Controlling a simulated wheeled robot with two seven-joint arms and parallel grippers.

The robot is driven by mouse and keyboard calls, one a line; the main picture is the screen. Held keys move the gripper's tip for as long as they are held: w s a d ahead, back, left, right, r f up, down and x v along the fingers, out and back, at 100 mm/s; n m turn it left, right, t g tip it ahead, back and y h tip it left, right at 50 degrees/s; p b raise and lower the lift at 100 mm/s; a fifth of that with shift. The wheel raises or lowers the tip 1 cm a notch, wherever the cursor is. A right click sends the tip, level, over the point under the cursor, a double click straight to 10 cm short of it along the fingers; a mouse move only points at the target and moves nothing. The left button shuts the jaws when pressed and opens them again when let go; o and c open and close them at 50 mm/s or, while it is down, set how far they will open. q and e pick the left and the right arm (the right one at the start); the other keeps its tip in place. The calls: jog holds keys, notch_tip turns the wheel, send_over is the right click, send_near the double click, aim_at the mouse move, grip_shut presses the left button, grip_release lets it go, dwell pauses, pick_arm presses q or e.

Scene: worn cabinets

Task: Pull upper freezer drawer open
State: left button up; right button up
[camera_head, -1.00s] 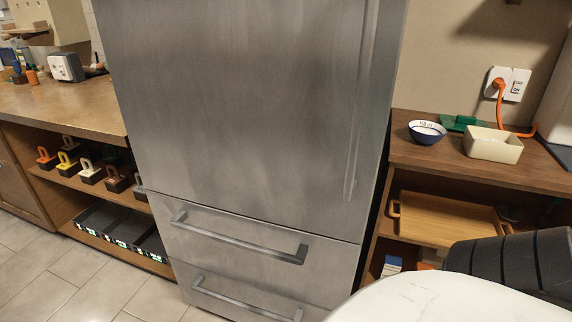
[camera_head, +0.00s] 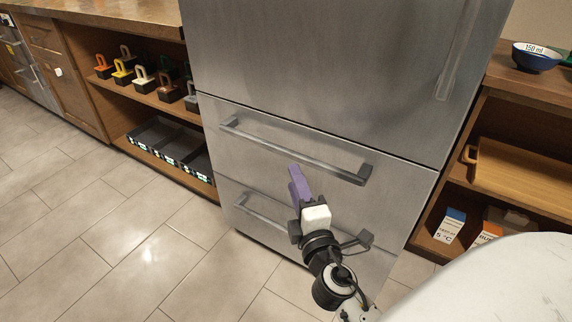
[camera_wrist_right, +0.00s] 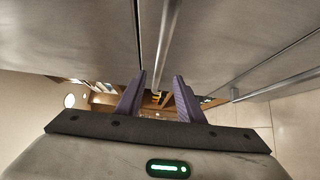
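The upper freezer drawer (camera_head: 240,150) is a brushed-steel front with a long bar handle (camera_head: 325,163). It looks closed, flush with the door above. My right gripper (camera_head: 297,180) has purple fingers and is in front of the drawers, just below the upper handle in the head view. In the right wrist view the fingers (camera_wrist_right: 158,95) are apart, and a steel bar handle (camera_wrist_right: 172,35) runs down the picture toward the gap between them. I cannot tell whether the bar is fully between the fingertips. My left gripper is out of view.
A lower drawer (camera_head: 238,215) with its own handle sits below, partly hidden by my right arm. Open shelves with handled blocks (camera_head: 143,77) and dark trays (camera_head: 170,150) stand left. A shelf with a wooden tray (camera_head: 525,175) stands right. The tiled floor in front is clear.

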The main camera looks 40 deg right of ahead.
aim_at(285, 155)
jog(key=x, duration=0.9)
jog(key=shift+w+d+p, duration=0.15)
jog(key=shift+w+p, duration=0.2)
jog(key=shift+p, duration=0.05)
grip_shut()
